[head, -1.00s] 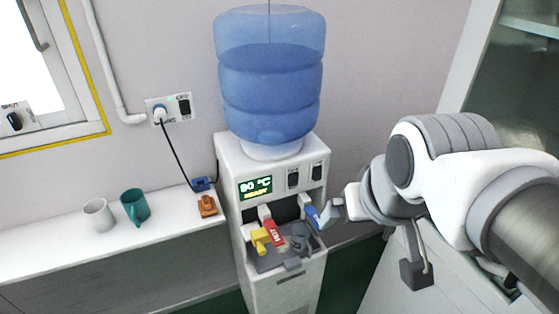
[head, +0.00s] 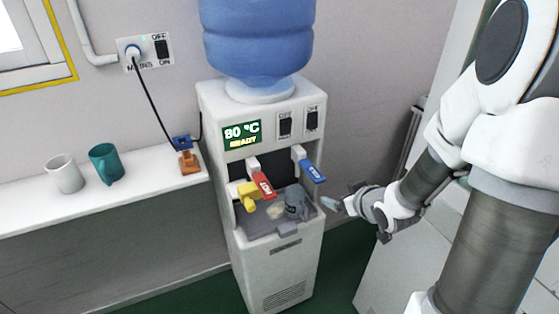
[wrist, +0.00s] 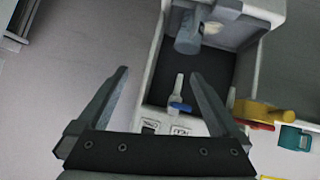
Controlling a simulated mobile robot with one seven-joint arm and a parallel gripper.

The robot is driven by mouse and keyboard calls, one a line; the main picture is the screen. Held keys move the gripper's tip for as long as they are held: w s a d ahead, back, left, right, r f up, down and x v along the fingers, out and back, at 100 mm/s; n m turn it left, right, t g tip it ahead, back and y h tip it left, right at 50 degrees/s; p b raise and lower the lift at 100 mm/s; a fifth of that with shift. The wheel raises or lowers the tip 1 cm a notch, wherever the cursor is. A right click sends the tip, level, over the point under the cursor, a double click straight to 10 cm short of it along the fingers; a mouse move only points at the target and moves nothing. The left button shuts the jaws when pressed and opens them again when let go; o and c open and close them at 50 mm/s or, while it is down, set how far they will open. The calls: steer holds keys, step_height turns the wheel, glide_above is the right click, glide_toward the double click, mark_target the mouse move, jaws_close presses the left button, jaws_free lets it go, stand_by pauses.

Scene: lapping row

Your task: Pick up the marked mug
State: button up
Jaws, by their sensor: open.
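A grey-blue mug (head: 295,203) stands on the drip tray in the dispenser's bay, below the blue tap. Faint darker marks seem to show on its side, too small to read. It also shows in the wrist view (wrist: 188,42), beyond my fingertips. A teal mug (head: 106,163) and a white mug (head: 65,174) stand on the shelf at left, with no mark that I can make out. My gripper (head: 331,204) is just right of the bay, apart from the grey-blue mug. In the wrist view my gripper (wrist: 160,75) is open, with nothing between its fingers.
The water dispenser (head: 272,285) reads 80 °C READY. A blue tap (head: 312,172), a red tap (head: 264,186) and a yellow piece (head: 247,197) jut out at the bay. An orange-brown object (head: 189,163) sits on the white shelf (head: 140,190). A cabinet stands at right.

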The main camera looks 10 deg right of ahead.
mark_target(301, 200)
steer(key=a+f+t+y+b, duration=0.2)
steer(key=a+f+y+b, duration=0.1)
steer(key=f, duration=0.4)
steer(key=b+x, duration=0.3)
steer(key=x, duration=0.8)
steer(key=shift+w+a+f, duration=0.1)
steer(key=shift+a, duration=0.15)
steer(key=b+x, duration=0.1)
steer(key=x, duration=0.1)
steer(key=b+x, duration=0.1)
steer(key=x, duration=0.1)
steer(key=shift+a+f, duration=0.15)
steer(key=shift+f, duration=0.2)
steer(key=shift+w+a+f, duration=0.15)
steer(key=shift+w+a, duration=0.05)
steer(key=shift+w, duration=0.25)
steer(key=c, duration=1.4)
